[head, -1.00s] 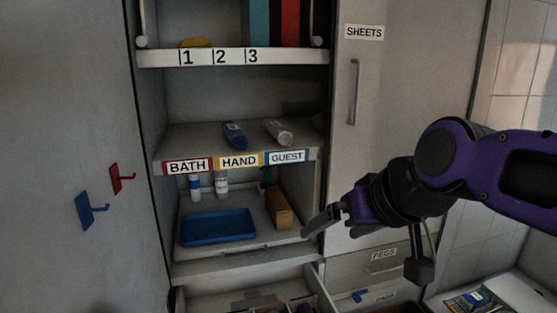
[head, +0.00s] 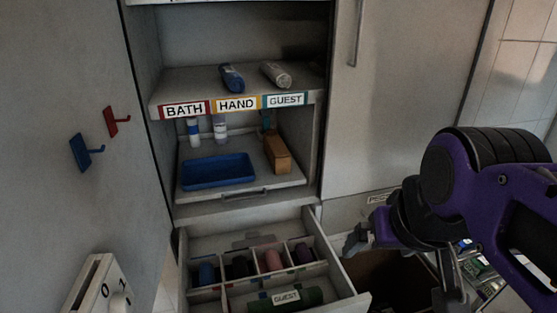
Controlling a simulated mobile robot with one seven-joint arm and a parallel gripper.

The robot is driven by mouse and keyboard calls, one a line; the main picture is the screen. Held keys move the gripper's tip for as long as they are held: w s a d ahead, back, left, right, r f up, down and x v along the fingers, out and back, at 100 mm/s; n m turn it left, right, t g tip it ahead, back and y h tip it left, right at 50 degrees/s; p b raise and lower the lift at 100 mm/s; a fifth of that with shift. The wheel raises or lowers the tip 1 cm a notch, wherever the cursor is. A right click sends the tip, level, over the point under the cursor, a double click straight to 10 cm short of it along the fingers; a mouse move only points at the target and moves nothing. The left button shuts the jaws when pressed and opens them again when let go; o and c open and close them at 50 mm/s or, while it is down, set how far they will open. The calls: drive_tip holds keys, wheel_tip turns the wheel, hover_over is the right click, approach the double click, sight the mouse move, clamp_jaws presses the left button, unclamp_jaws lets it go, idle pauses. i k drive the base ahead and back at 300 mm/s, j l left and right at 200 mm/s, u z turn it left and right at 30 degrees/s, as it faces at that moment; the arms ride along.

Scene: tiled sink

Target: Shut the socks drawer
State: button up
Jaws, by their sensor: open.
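An open drawer (head: 210,243) juts out at the lower middle of the head view, below the shelf unit. Its dividers separate small rolled items that look like socks: a blue roll (head: 206,273), a dark roll (head: 238,267), a pink roll (head: 273,261) and a purple roll (head: 303,253). A green roll marked GUEST (head: 300,297) lies nearer the front. The drawer's front face is out of the picture, so I cannot read its label. My gripper (head: 357,240) is open and empty, to the right of the drawer's right side wall; I cannot tell if they touch.
A second open space with a brown inside (head: 392,280) lies to the right, under my gripper. A blue tray (head: 218,171) and a cardboard box (head: 277,153) stand on the shelf above.

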sight(211, 242)
drive_tip(key=u, duration=0.95)
